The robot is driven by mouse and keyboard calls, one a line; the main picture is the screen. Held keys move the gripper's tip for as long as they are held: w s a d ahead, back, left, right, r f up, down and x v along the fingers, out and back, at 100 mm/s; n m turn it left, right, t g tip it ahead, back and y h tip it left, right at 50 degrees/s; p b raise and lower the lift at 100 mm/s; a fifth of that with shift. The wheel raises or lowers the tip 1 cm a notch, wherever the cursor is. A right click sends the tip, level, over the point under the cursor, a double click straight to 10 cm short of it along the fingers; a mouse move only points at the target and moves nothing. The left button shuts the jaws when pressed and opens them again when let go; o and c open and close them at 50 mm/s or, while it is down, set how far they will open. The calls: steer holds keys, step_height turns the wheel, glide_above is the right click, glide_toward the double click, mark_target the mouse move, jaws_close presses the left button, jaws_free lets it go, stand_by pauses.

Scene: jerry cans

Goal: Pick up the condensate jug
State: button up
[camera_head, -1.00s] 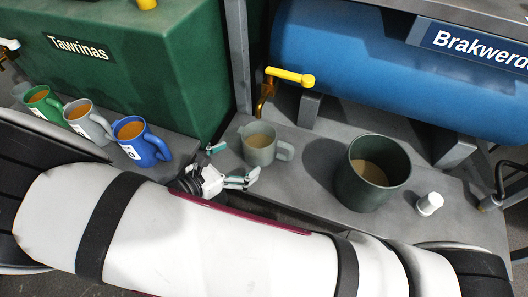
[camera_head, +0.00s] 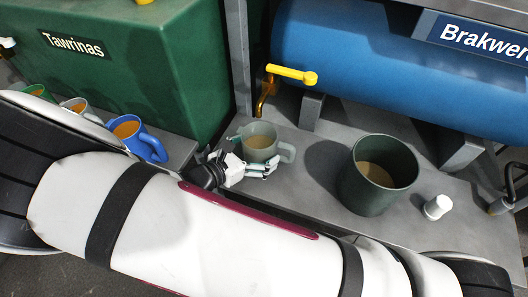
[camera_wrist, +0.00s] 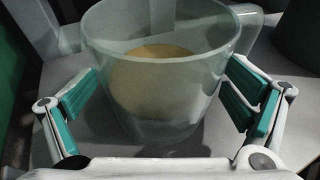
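The condensate jug appears to be the translucent grey-green jug (camera_head: 262,136) with a handle on its right, standing upright on the grey bench below the yellow-handled tap. It holds some tan liquid. In the wrist view the jug (camera_wrist: 165,105) fills the space between my fingers, its handle at the upper right. My gripper (camera_head: 252,160) is at the jug's near side, with one finger on each side of it. In the wrist view my gripper (camera_wrist: 163,85) is open. The teal pads are close to the jug's walls; whether they touch cannot be told.
A blue mug (camera_head: 147,142), a grey mug (camera_head: 80,104) and a green mug (camera_head: 36,89) stand left. The tap (camera_head: 292,74) on the blue tank (camera_head: 390,80) is just above.

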steer(key=c, duration=1.4)
steer(key=shift+r, duration=0.1)
